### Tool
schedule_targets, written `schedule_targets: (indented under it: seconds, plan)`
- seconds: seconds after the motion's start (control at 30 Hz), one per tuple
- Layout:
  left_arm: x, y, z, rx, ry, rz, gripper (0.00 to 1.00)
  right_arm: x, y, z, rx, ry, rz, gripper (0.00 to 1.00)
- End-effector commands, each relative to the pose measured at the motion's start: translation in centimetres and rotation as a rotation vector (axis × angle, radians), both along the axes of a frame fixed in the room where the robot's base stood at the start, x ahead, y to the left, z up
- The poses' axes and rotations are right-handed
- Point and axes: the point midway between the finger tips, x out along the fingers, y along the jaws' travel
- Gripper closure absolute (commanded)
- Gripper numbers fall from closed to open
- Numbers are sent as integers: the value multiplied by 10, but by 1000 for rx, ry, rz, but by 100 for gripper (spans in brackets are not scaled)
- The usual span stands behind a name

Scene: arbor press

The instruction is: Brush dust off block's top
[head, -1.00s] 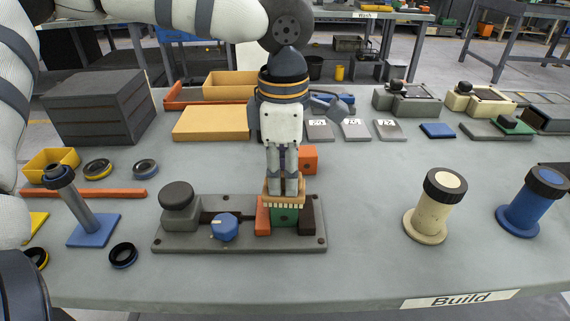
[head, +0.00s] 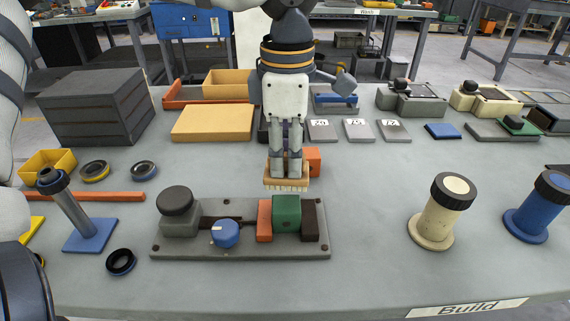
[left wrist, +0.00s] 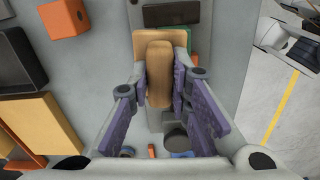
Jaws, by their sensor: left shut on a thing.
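My left gripper (head: 287,165) points down and is shut on a wooden brush (head: 287,185) with pale bristles. In the left wrist view the brush's wooden handle (left wrist: 159,72) lies between the purple-padded fingers. The green block (head: 287,211) sits in the grey fixture (head: 190,246), between an orange jaw (head: 265,222) and a dark brown jaw (head: 309,221). The brush is just behind and above the block, apart from it. The block's top looks plain green; I cannot make out dust. In the left wrist view the block (left wrist: 188,37) is partly hidden by the brush. My right gripper is out of view.
The fixture carries a black knob (head: 175,200) and a blue knob (head: 225,234). An orange cube (head: 314,160) stands behind the brush. A cream cylinder (head: 441,215) and a blue one (head: 535,209) stand right. A blue-based post (head: 78,220) stands left. Table between fixture and cream cylinder is clear.

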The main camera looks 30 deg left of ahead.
Motion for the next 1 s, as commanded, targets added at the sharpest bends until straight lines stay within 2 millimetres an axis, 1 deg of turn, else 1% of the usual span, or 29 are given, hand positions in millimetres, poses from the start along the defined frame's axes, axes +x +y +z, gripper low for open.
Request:
schedule_targets:
  seconds: [0.2, 0.5, 0.63, 1.0]
  plan:
    - [-1, -3, 20, 0, -2, 4, 100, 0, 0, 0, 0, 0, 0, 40]
    - [-3, -5, 45, 0, -1, 8, 100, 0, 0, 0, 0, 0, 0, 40]
    - [-4, -6, 49, 0, -1, 8, 100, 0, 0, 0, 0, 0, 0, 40]
    - [-4, -6, 49, -1, 0, 8, 100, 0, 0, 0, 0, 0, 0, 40]
